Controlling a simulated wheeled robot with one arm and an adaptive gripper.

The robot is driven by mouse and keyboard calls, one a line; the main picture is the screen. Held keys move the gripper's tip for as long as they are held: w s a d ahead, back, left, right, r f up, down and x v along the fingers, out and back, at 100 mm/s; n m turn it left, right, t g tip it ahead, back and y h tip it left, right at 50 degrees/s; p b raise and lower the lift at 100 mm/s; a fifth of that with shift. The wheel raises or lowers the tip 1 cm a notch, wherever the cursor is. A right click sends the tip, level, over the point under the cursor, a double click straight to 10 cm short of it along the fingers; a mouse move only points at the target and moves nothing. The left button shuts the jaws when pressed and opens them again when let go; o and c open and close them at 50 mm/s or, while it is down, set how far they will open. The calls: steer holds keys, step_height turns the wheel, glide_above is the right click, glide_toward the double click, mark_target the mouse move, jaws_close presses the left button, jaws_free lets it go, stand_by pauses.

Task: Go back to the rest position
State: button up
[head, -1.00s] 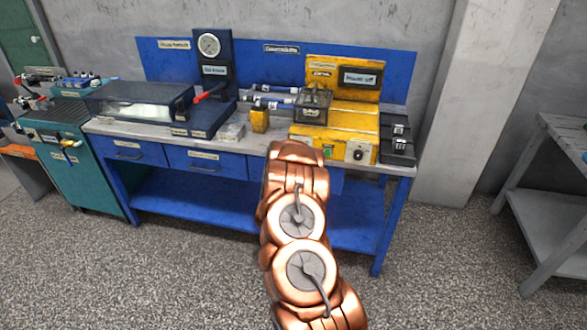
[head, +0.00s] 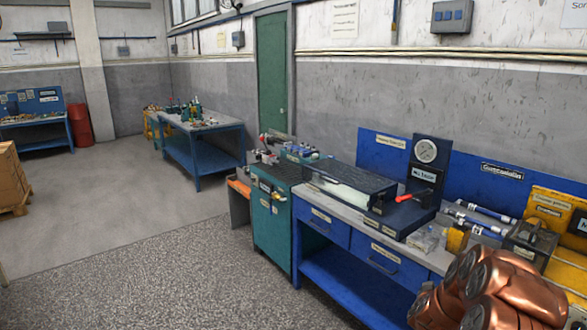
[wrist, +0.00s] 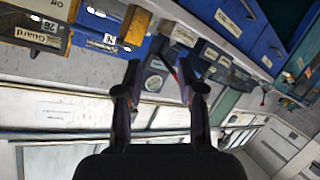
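My gripper (wrist: 160,82) shows in the wrist view with its two dark fingers apart and nothing between them. The wrist view is turned over, with the bench equipment along its top and the wall below. My copper arm (head: 497,295) is folded at the lower right of the head view, in front of the blue workbench (head: 345,285). The gripper itself is hidden in the head view.
A pressure gauge stand (head: 425,175), a clear-lidded case (head: 349,184) and a yellow unit (head: 548,210) stand on the workbench. A teal cabinet (head: 272,222) adjoins it. Another blue table (head: 208,150) stands farther back.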

steer(key=a+r+n+y, duration=0.1)
steer(key=a+r+y, duration=0.3)
steer(key=a, duration=0.6)
steer(key=s+a+r+n+g+y, duration=0.1)
steer(key=s+a+r+g+y, duration=0.15)
steer(key=s+a, duration=0.45)
steer(key=s+a+r+n+g+y, duration=0.1)
steer(key=s+a+r+g+y, duration=0.15)
steer(key=s+a, duration=0.45)
steer(key=s+a+r+g, duration=0.1)
steer(key=s+r+g, duration=0.1)
steer(key=s, duration=1)
steer(key=s+a+r+m+g, duration=0.1)
steer(key=s+a+r+g, duration=0.1)
steer(key=s, duration=1)
steer(key=s+a+r+g, duration=0.2)
steer(key=s+g, duration=0.2)
steer(key=s, duration=0.8)
steer(key=shift+r+m+h, duration=0.15)
steer(key=shift+m+h, duration=0.15)
steer(key=shift+h, duration=0.1)
steer(key=shift+a, duration=0.1)
